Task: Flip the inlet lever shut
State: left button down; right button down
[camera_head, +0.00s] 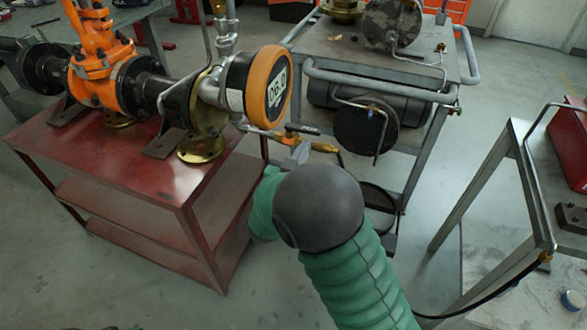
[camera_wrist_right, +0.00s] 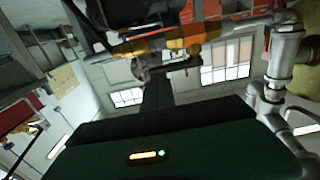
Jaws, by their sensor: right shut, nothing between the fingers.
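The inlet lever (camera_head: 302,128) is a small dark handle on a brass-coloured valve body (camera_head: 324,147), to the right of the big orange-rimmed gauge in the head view. The brass-coloured piping (camera_wrist_right: 165,45) crosses the upper part of the right wrist view; which part there is the lever is hard to tell. My right gripper (camera_head: 300,153) is shut and empty, just below the lever and close to it. Its dark fingers (camera_wrist_right: 157,93) point up toward the piping; I cannot tell whether they touch. My left gripper is not in view.
The orange-rimmed gauge (camera_head: 268,86) and orange gate valve (camera_head: 98,65) stand on a red table (camera_head: 120,160). A grey cart (camera_head: 340,50) with a dark tank stands behind. A black hose (camera_head: 490,297) hangs at lower right. Open floor lies between the tables.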

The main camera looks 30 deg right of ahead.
aim_at(311, 134)
jog(key=b+x, duration=0.1)
jog(key=x, duration=0.2)
jog(key=shift+w, duration=0.25)
jog(key=shift+w+a+r, duration=0.1)
jog(key=shift+r, duration=0.05)
jog(key=shift+d, duration=0.35)
